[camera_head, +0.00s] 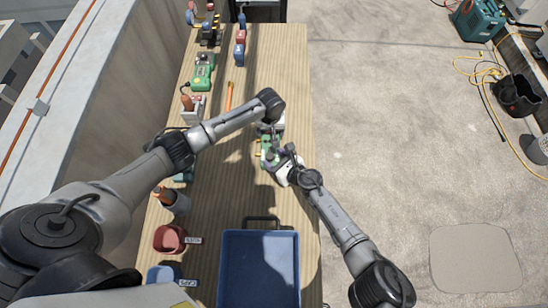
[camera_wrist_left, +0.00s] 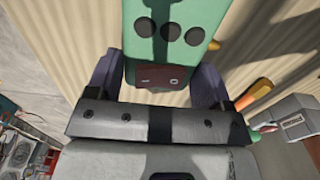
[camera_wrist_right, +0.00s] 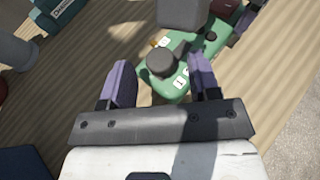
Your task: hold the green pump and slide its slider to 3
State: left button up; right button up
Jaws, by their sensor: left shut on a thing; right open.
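The green pump (camera_head: 266,150) is on the wooden bench, partly hidden under both my wrists. My left gripper (camera_head: 271,130) is shut on its dark red end (camera_wrist_left: 160,76), which sits between the purple fingers in the left wrist view. The pump's green face there shows several dark round spots. My right gripper (camera_head: 274,163) is open at the other end of the pump. In the right wrist view a dark grey round knob (camera_wrist_right: 162,60), which looks like the slider, stands up from the pump (camera_wrist_right: 205,50) between the spread fingers.
A blue tray (camera_head: 227,270) lies at the near end of the bench. An orange-handled tool (camera_head: 229,96) and a green device (camera_head: 203,72) lie farther back.

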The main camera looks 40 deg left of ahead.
jog(key=shift+a+f, duration=0.15)
jog(key=shift+a, duration=0.15)
grip_shut()
dwell(0.6)
